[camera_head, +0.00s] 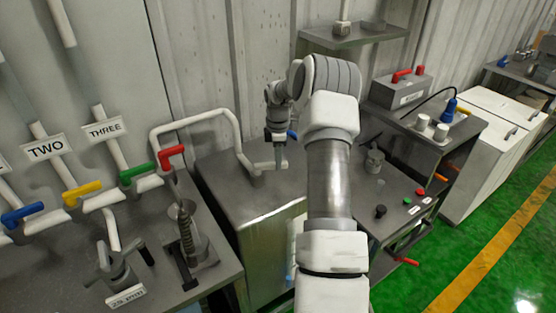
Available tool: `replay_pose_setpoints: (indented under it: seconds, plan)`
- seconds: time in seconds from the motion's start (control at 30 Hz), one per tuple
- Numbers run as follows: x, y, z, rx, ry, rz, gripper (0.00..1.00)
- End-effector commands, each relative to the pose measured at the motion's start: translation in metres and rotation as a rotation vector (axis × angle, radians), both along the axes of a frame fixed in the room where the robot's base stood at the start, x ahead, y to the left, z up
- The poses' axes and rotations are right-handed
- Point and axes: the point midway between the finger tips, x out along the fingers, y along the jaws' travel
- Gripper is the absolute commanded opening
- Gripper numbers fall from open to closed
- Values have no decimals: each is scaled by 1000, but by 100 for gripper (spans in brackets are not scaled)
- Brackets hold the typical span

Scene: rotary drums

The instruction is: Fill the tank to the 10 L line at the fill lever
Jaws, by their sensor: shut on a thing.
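A grey metal tank (265,235) stands in the middle, with a pale pipe (195,117) coming down to its top. A short pale lever (262,167) sits on the tank top at the pipe's foot. My gripper (281,161) points down over the tank top and is shut at the lever's right end. The fingertips are small here, so the exact hold is hard to see. A pale blue strip (292,245) shows on the tank's front, partly hidden by my arm. I cannot read a 10 L line or a liquid level. A small blue part (292,134) shows just behind my gripper.
Blue (22,214), yellow (82,193), green (139,173) and red (172,156) handles sit on pipes at left. A bench (160,285) with clamps stands below them. A control bench (395,225) with knobs is right of my arm. Green floor is free at lower right.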

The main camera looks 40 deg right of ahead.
Motion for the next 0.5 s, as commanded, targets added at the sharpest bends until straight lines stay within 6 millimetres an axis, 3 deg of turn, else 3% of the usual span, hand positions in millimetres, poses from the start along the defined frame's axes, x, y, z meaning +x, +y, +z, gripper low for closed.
replay_pose_setpoints:
  seconds: [0.07, 0.1, 0.23, 0.5]
  plan:
    - [1, 0, 1, -1, -3, -1, 0]
    - [1, 0, 1, -1, -3, -1, 34]
    - [1, 0, 1, 0, -2, -1, 57]
    - [0, 0, 0, 0, -1, -1, 57]
